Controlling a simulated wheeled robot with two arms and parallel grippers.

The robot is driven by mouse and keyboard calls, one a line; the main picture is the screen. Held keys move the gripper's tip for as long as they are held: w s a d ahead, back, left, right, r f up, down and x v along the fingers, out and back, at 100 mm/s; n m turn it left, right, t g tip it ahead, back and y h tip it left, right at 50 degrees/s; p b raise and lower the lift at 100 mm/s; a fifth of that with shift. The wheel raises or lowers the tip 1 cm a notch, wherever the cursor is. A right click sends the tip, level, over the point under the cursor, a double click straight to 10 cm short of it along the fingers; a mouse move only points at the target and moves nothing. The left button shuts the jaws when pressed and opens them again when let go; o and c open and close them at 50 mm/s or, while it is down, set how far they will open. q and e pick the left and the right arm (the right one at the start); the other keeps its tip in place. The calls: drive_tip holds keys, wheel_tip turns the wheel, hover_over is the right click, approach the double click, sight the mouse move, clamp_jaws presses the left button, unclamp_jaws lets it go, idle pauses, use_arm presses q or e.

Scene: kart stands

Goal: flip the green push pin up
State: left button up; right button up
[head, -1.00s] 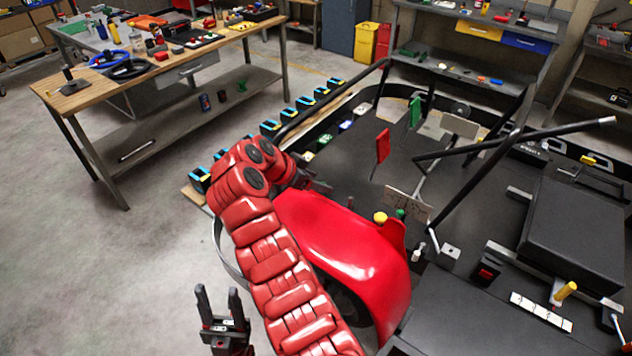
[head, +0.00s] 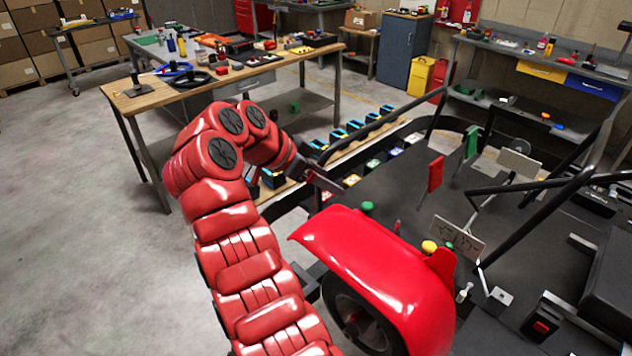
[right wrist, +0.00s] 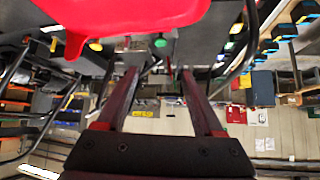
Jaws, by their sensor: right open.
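A round green knob (head: 367,207), likely the green push pin, shows just above the far edge of the red fender in the head view. A green knob, probably the same one, also shows in the right wrist view (right wrist: 161,41). A second, smaller green knob (head: 447,245) stands by a yellow knob (head: 429,247) near an upright plate. I cannot tell whether the pin is up or tilted. My right gripper (head: 318,178) is above and left of the first green knob; the wrist view shows its fingers apart and nothing between them. My left gripper is out of view.
The red fender (head: 380,265) with a wheel under it lies right of my right arm. A black tube rail and upright red and green panels (head: 435,175) stand beyond. A wooden workbench (head: 150,105) with tools is at the back left. Open floor lies left.

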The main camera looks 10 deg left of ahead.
drive_tip(key=shift+b+v, duration=0.3)
drive_tip(key=shift+v, duration=1.25)
